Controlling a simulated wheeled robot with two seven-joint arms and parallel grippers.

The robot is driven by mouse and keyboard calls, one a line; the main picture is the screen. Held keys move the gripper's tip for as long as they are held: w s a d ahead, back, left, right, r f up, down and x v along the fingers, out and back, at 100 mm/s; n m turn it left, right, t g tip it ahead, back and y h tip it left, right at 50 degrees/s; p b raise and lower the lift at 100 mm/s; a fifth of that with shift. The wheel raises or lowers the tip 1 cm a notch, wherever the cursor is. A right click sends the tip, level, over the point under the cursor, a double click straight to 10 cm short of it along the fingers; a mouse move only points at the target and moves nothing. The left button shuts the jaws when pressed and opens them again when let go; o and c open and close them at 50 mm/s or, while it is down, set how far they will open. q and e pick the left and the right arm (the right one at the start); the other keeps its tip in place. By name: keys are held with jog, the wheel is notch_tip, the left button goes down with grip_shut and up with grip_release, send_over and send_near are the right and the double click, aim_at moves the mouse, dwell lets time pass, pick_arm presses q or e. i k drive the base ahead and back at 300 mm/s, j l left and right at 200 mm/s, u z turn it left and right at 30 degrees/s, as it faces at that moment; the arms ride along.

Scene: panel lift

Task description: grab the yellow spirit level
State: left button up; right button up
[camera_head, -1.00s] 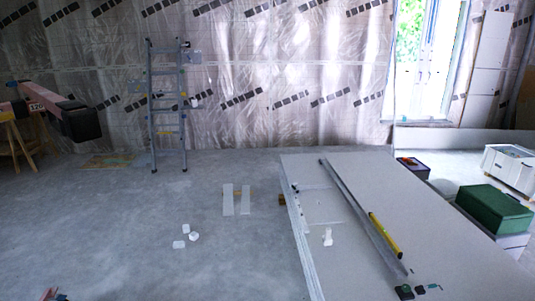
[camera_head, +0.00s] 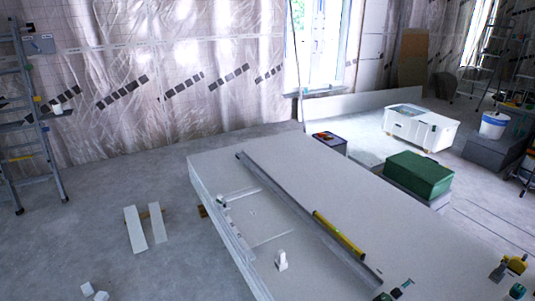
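The yellow spirit level (camera_head: 339,234) lies on the stack of pale panels (camera_head: 300,170) in the lower middle of the head view. It rests beside a long grey metal rail (camera_head: 305,218) that runs diagonally over the stack. Neither of my grippers shows in the head view now, so I cannot see their state.
A small white object (camera_head: 281,260) stands on the stack left of the level. Small tools (camera_head: 393,291) lie at its near end. A green box (camera_head: 418,174) and a white crate (camera_head: 421,128) stand right. A ladder (camera_head: 38,120) stands left.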

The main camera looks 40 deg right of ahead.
aim_at(353, 249)
jog(key=i+j+z, duration=0.1)
jog(key=i+z, duration=0.15)
jog(key=i, duration=0.2)
jog(key=i+j+z, duration=0.25)
jog(key=i, duration=0.15)
jog(key=i+j+z, duration=0.1)
jog(key=z, duration=0.3)
jog(key=i+j+z, duration=0.15)
jog(key=i+z, duration=0.15)
jog(key=z, duration=0.15)
jog(key=i+j+z, duration=0.15)
jog(key=z, duration=0.25)
jog(key=i+j+z, duration=0.15)
jog(key=j+z, duration=0.15)
jog(key=z, duration=0.15)
jog(key=i+j+z, duration=0.1)
jog(key=j+z, duration=0.3)
jog(key=l, duration=0.1)
